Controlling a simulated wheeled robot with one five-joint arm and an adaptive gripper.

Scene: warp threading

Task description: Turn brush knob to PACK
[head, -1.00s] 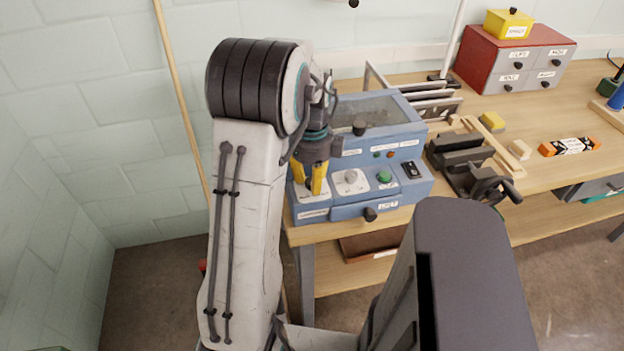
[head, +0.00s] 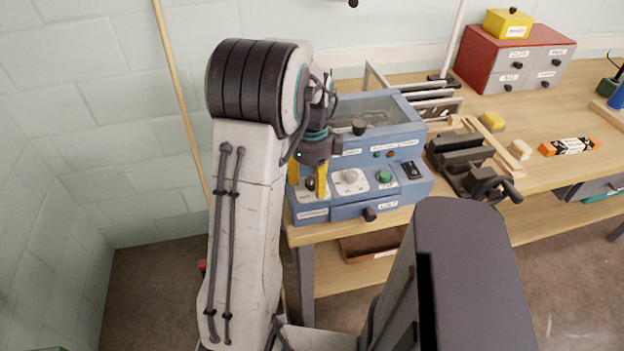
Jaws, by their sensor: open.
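A blue machine (head: 345,212) stands at the left end of the workbench. On its sloped front panel, a dark knob (head: 310,184) sits on the leftmost white plate, between the yellow fingers of my gripper (head: 308,188). The fingers are apart, one on each side of the knob; I cannot tell whether they touch it. The plate's lettering is too small to read, and the knob's pointing direction is unclear. To the right are a white knob (head: 349,176) on its own plate, a green button (head: 384,177) and a black switch (head: 411,170).
A black vise (head: 468,165) stands right of the machine. A red cabinet (head: 475,55) with grey drawers stands at the back, a yellow box (head: 508,24) on top. An orange-ended block (head: 569,147) lies on the bench (head: 560,105). A wooden pole (head: 180,90) leans at the left wall.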

